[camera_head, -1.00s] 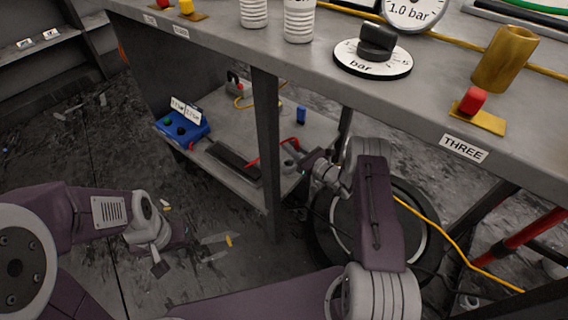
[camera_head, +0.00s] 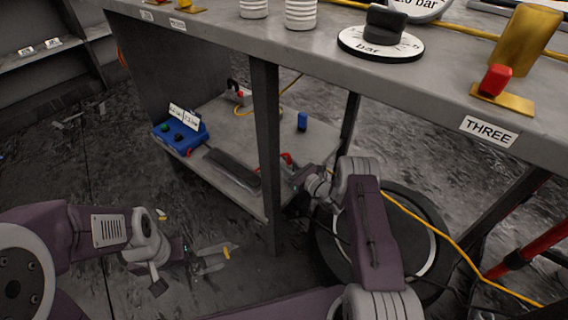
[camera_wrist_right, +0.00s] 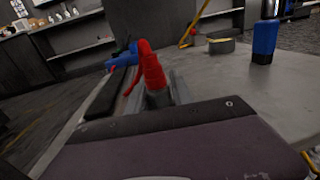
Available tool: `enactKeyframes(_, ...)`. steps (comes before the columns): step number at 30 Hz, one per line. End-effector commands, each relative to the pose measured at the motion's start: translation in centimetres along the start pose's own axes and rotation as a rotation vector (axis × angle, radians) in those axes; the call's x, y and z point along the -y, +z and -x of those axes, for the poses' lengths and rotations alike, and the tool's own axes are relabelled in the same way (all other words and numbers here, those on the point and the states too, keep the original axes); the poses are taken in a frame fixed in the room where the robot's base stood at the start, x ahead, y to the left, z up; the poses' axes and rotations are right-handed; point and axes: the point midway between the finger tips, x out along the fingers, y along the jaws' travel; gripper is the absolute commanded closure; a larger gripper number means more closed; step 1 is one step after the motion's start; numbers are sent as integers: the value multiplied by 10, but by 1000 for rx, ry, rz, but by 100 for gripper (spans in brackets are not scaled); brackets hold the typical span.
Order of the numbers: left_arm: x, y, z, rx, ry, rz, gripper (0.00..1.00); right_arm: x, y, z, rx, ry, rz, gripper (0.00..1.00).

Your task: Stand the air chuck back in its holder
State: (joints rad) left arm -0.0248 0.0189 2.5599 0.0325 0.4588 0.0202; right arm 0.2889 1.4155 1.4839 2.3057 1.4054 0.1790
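A red curved piece with a grey lower part, possibly the air chuck (camera_head: 287,160), is at the front edge of the lower shelf; it also shows in the right wrist view (camera_wrist_right: 152,70), upright and slightly tilted. My right gripper (camera_head: 299,178) is right by it at the shelf edge. Grey parts flank the red piece's base in the wrist view, but whether the fingers hold it I cannot tell. My left gripper (camera_head: 222,258) is open and empty, low over the floor at left. I cannot identify the holder with certainty.
The lower shelf (camera_head: 230,120) holds a blue box (camera_head: 180,137) with labels and a blue cylinder (camera_head: 302,122). A table leg (camera_head: 267,150) stands before it. A tyre (camera_head: 425,215) and yellow hose (camera_head: 455,240) are at right. A gauge (camera_head: 380,40) and brass pieces sit on the tabletop.

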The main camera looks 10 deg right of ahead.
Motion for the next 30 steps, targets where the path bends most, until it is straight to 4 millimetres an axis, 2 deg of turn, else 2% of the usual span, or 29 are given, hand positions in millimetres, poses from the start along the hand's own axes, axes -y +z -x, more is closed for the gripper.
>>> enactKeyframes(9, 0, 0, 1, 0, 0, 0, 100, 0, 1, 0, 0, 0, 0, 58)
enactKeyframes(12, 0, -1, 8, 0, 0, 0, 100, 0, 6, 4, -1, -1, -1, 58)
enactKeyframes(14, 0, -2, 15, 0, 0, 0, 100, 1, 8, 14, -2, -2, -3, 58)
enactKeyframes(19, -1, -4, 40, 0, 0, 0, 100, 1, 10, 60, -3, -5, -5, 58)
enactKeyframes(24, -1, -6, 55, 0, 0, 0, 100, 1, 8, 98, -1, -4, -3, 58)
enactKeyframes(30, -1, -6, 60, 0, 0, 0, 100, 0, 5, 119, 0, -1, -1, 58)
